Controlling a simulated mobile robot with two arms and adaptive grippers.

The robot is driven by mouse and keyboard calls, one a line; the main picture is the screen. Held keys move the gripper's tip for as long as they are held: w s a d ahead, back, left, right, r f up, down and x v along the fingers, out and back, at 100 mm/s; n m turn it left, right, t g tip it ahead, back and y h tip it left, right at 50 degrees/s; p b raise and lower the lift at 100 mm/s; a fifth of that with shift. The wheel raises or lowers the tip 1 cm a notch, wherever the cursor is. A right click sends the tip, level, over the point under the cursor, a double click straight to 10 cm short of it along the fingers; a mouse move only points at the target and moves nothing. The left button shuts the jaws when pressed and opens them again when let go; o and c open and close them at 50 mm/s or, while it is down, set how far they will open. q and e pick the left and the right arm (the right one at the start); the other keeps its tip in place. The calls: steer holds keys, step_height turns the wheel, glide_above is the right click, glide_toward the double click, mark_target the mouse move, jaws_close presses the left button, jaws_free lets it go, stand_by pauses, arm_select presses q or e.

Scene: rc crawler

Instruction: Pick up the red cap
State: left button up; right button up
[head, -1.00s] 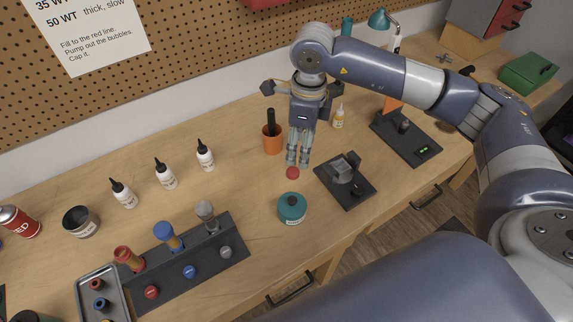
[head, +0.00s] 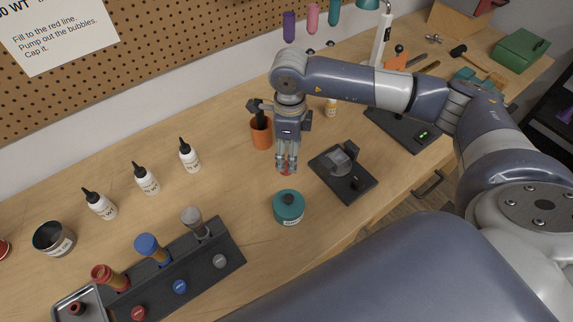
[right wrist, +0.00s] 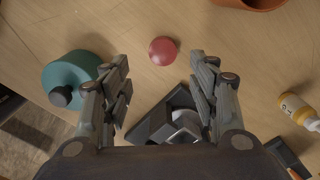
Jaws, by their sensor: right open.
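The red cap (right wrist: 163,50) is a small round disc lying on the wooden bench. In the head view the red cap (head: 286,171) is partly hidden behind my right gripper's fingertips. My right gripper (head: 287,166) points down over it. In the right wrist view my right gripper (right wrist: 161,70) is open and empty, its fingers spread wide. The cap shows in the gap between the fingers, slightly beyond the tips; I cannot tell the height left above the bench. My left gripper is not in view.
A teal jar (head: 289,206) stands close in front of the cap. A dark grey device (head: 343,173) is to its right, and an orange cup (head: 261,136) is behind. White bottles (head: 146,179) and a dark shock rack (head: 185,278) are at left. Bench between them is clear.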

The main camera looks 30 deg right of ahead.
mark_target(287, 166)
steer(key=f+p, duration=0.2)
steer(key=f, duration=0.2)
steer(key=shift+w+a+f+p, duration=0.2)
steer(key=shift+w+f+p, duration=0.2)
steer(key=shift+f, duration=0.4)
steer(key=c, duration=0.8)
